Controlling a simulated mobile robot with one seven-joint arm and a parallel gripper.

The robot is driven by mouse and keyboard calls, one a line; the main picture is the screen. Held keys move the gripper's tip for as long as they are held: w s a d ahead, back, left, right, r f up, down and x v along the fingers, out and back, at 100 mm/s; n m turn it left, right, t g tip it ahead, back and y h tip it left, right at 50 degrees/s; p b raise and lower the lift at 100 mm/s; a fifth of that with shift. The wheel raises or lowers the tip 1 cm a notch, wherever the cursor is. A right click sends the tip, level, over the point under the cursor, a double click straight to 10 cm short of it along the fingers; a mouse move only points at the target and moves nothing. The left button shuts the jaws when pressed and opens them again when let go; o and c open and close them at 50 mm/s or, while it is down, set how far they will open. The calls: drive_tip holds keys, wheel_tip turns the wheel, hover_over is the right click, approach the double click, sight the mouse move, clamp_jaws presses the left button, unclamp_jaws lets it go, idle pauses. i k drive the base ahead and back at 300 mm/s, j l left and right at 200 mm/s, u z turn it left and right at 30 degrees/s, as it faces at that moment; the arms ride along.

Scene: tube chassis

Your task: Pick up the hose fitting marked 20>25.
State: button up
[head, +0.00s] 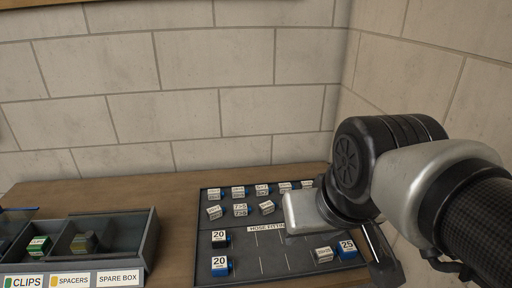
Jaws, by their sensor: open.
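A dark tray (207,252) labelled HOSE FITTINGS lies on the wooden bench and holds several small fittings with white labels. One fitting marked 20 with a black body (221,239) and one marked 20 with a blue body (221,266) stand at the tray's left. A blue one marked 25 (347,250) stands at the front right, beside a tilted white-labelled one (323,254). Smaller labelled fittings (240,210) fill the back rows; their marks are too small to read, so I cannot tell which is 20>25. My gripper (383,262) is open over the tray's right side, partly hiding it.
A grey divided box (152,245) with CLIPS, SPACERS and SPARE BOX labels stands at the left; a green-and-white item (38,245) is in it. A block wall (210,105) closes off the back and right. Bare bench (178,235) lies between box and tray.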

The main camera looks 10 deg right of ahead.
sight(322, 255)
drive_tip(key=k+j+z, duration=0.1)
drive_tip(key=k+z, duration=0.4)
drive_tip(key=k, duration=0.7)
drive_tip(key=i, duration=0.5)
